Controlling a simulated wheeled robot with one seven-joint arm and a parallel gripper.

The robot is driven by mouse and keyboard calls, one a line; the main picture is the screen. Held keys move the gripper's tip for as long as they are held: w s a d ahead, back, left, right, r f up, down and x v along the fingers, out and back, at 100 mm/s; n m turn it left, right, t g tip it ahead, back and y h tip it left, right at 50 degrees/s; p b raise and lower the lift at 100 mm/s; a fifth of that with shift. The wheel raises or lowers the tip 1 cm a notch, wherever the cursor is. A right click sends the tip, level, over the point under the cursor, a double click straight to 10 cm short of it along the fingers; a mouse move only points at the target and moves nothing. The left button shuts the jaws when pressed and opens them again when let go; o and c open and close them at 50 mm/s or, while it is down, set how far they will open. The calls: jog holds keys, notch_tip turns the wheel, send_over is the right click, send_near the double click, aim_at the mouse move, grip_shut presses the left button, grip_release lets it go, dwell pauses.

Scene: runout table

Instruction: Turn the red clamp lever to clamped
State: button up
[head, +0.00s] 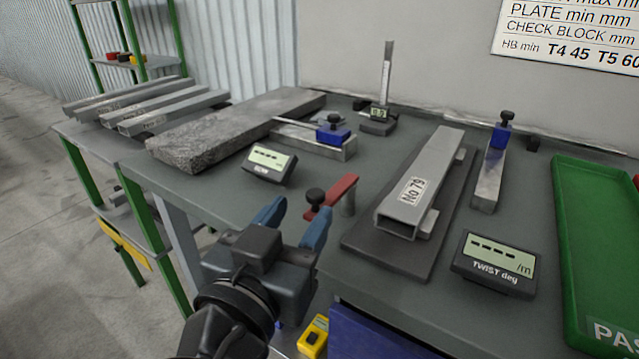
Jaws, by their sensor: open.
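The red clamp lever (338,191) is a flat red bar with a black knob (316,197) at its near left end. The bar slants up to the right. My gripper (291,221) is open and empty, with blue fingers. In the picture its fingertips are just left of and below the knob. Whether they touch the lever cannot be told. A grey channel profile (428,178) marked "No 79" lies on the dark plate (362,246).
A "TWIST deg" display (495,263) stands right of the plate, and another display (269,163) stands left of the lever. A granite slab (220,129) lies behind. A green tray (566,230) is at the right. A yellow box (313,336) sits below the table's front edge.

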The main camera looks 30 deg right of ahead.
aim_at(312, 198)
jog(key=shift+p+x, duration=0.4)
jog(key=shift+x, duration=2.75)
grip_shut()
